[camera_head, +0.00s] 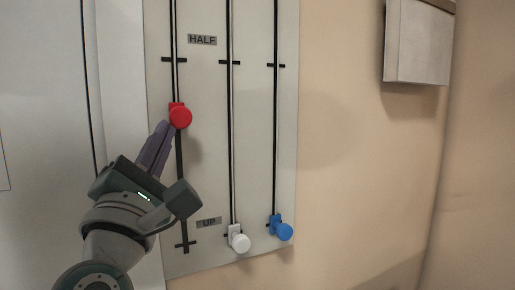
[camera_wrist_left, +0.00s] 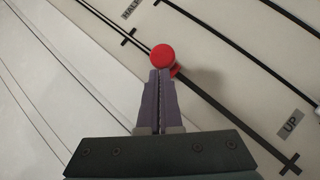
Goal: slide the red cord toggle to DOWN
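The red cord toggle (camera_head: 180,116) sits on the leftmost cord track of the pale panel (camera_head: 265,180), between the HALF mark above and the UP mark below. My left gripper (camera_head: 168,126) reaches up from the lower left, with its fingers pressed together and its tips at the lower edge of the toggle. In the left wrist view the red toggle (camera_wrist_left: 163,57) lies just beyond the shut fingertips (camera_wrist_left: 160,73), not between them. Whether the tips touch it I cannot tell. No DOWN label is in view. My right gripper is not in view.
A white toggle (camera_head: 239,239) and a blue toggle (camera_head: 283,229) sit low on the other two tracks, near the UP label (camera_head: 208,222). The HALF label (camera_head: 202,40) is higher up. A grey box (camera_head: 418,42) hangs on the beige wall at right.

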